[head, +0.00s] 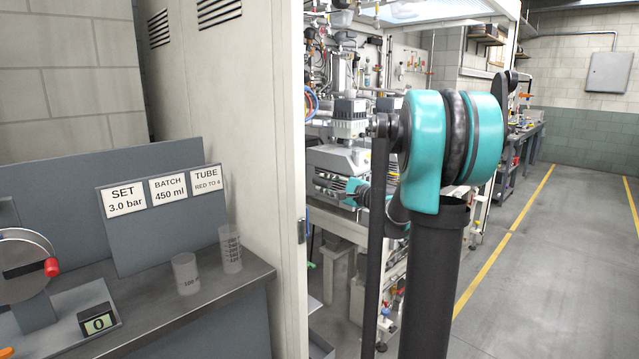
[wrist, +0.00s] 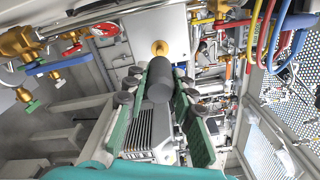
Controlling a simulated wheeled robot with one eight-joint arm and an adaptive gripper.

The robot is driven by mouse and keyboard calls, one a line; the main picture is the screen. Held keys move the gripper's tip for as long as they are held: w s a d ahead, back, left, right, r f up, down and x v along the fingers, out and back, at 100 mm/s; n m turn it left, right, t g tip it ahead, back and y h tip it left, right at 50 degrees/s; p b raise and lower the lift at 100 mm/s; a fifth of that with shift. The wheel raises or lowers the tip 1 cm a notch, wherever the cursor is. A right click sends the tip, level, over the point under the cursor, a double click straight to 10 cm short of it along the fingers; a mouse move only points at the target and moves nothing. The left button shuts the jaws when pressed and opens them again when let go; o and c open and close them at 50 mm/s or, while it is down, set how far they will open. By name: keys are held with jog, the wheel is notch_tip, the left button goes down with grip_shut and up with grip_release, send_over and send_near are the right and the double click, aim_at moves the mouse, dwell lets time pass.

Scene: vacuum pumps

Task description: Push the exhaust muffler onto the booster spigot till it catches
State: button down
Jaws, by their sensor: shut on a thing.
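The exhaust muffler (wrist: 160,87) is a dark grey cylinder in the middle of the wrist view. My gripper (wrist: 161,76) is shut on it, with its green fingers and round dark pads along both sides. A round brass fitting (wrist: 159,48), which looks like the booster spigot, shows just beyond the muffler's far end. I cannot tell whether the two touch. In the head view my gripper (head: 338,188) is small and reaches toward the grey pump equipment. The muffler cannot be made out clearly there.
A grey finned pump body (wrist: 150,132) lies below the fingers. Brass valves (wrist: 20,45) with coloured handles are at left, and red, yellow and blue hoses (wrist: 270,35) at upper right. A perforated panel (wrist: 300,75) bounds the right. In the head view a tall cabinet (head: 235,120) stands left of my arm.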

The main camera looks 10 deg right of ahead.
aim_at(317, 178)
dwell(0.4)
jog(key=shift+x, duration=2.3)
jog(key=shift+s, duration=0.1)
